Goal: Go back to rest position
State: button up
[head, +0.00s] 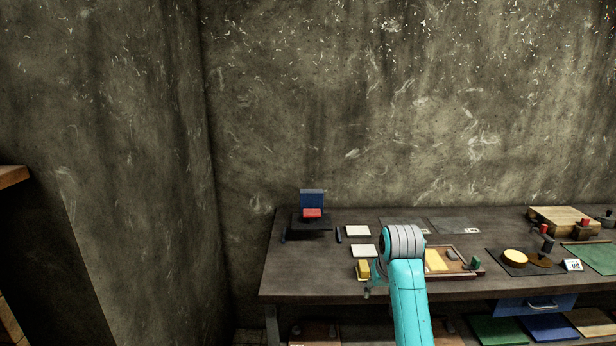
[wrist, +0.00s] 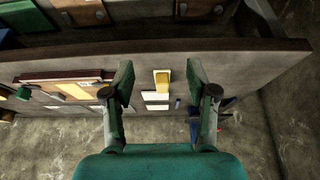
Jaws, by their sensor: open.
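My gripper (wrist: 160,78) is open and empty, its two green fingers spread wide in the wrist view. In the head view my turquoise arm reaches over the front of the workbench (head: 310,270), and the gripper (head: 374,280) is partly hidden beside the arm. A yellow block (wrist: 162,82) shows in the gap between the fingers in the wrist view. In the head view that yellow block (head: 363,269) stands near the bench's front edge, close to the gripper. I cannot tell the exact gap between them.
White plates (head: 357,231) lie behind the block. A wooden tray (head: 466,258) with a yellow piece is right of my arm. A blue and red device (head: 312,205) stands at the back left. A blue drawer (head: 535,305) and shelf items are below. The bench's left front is clear.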

jog(key=s+f+t, duration=0.1)
jog(key=s+f, duration=0.4)
jog(key=f, duration=0.5)
jog(key=s+f+t, duration=0.1)
jog(key=s+f, duration=0.4)
jog(key=f, duration=0.4)
jog(key=s+f+t, duration=0.1)
jog(key=s+f, duration=0.4)
jog(key=s, duration=0.4)
jog(key=s+f+t, duration=0.2)
jog(key=s+f, duration=0.2)
jog(key=s, duration=0.5)
jog(key=s+r+t, duration=0.2)
jog(key=s+r, duration=0.1)
jog(key=s, duration=1.6)
jog(key=s+r+t, duration=0.3)
jog(key=s+r, duration=1.1)
jog(key=r, duration=0.1)
jog(key=shift+s+r, duration=0.3)
jog(key=shift+s, duration=0.05)
